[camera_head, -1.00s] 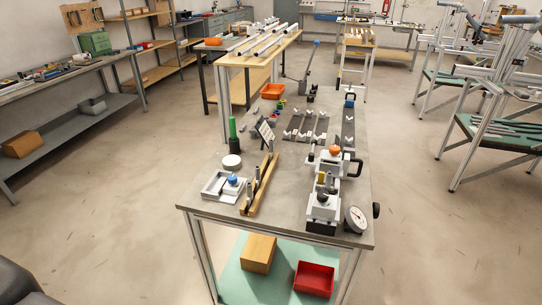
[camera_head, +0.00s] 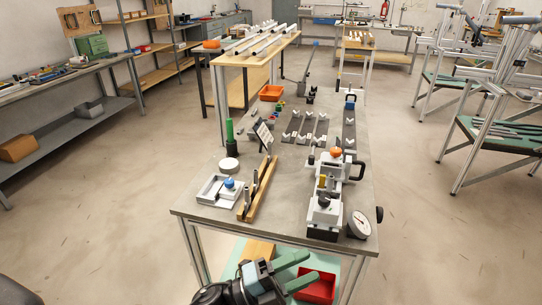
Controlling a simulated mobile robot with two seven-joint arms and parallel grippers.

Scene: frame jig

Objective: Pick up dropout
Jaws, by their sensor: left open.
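I cannot tell for certain which part is the dropout. Small pale metal parts (camera_head: 309,115) sit on dark plates at the back middle of the grey workbench (camera_head: 285,180). A white tray (camera_head: 207,196) with a blue-topped piece (camera_head: 229,183) lies at the front left of the bench. My left gripper (camera_head: 313,264) shows at the bottom, its two green fingers apart with nothing seen between them. It is in front of the bench's near edge and overlaps the lower shelf in the picture. My right gripper is out of view.
A wooden rack with upright pins (camera_head: 260,189), a clamp fixture (camera_head: 325,211) and a round dial (camera_head: 360,224) stand near the bench's front. A red bin (camera_head: 320,291) and a cardboard box (camera_head: 257,249) are below, partly hidden. Bare bench top lies between rack and fixture.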

